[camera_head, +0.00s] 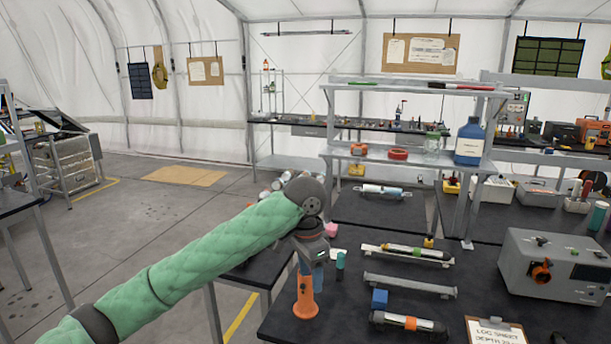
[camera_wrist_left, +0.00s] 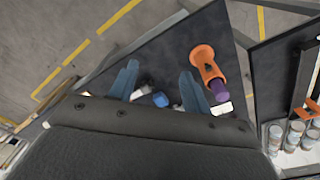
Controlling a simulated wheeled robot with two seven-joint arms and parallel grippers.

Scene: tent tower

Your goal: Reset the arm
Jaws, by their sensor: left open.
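My left arm comes in from the left in a green padded sleeve and bends down at the wrist. My left gripper (camera_head: 316,272) hangs over the left edge of the dark workbench, partly hidden by the wrist. In the left wrist view its two blue fingers (camera_wrist_left: 157,88) are spread apart with nothing held between them. An orange holder (camera_head: 305,298) stands on the bench close to the gripper. It also shows in the left wrist view (camera_wrist_left: 207,65), beside the right finger, with a purple part at its end. My right gripper is not in view.
The front workbench (camera_head: 350,318) carries a blue block (camera_head: 379,298), a black-and-orange cylinder (camera_head: 408,322), a grey rail (camera_head: 410,286), a clipboard (camera_head: 495,331) and a grey instrument box (camera_head: 553,267). A shelf (camera_head: 410,160) rises behind. Open floor (camera_head: 130,235) lies to the left.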

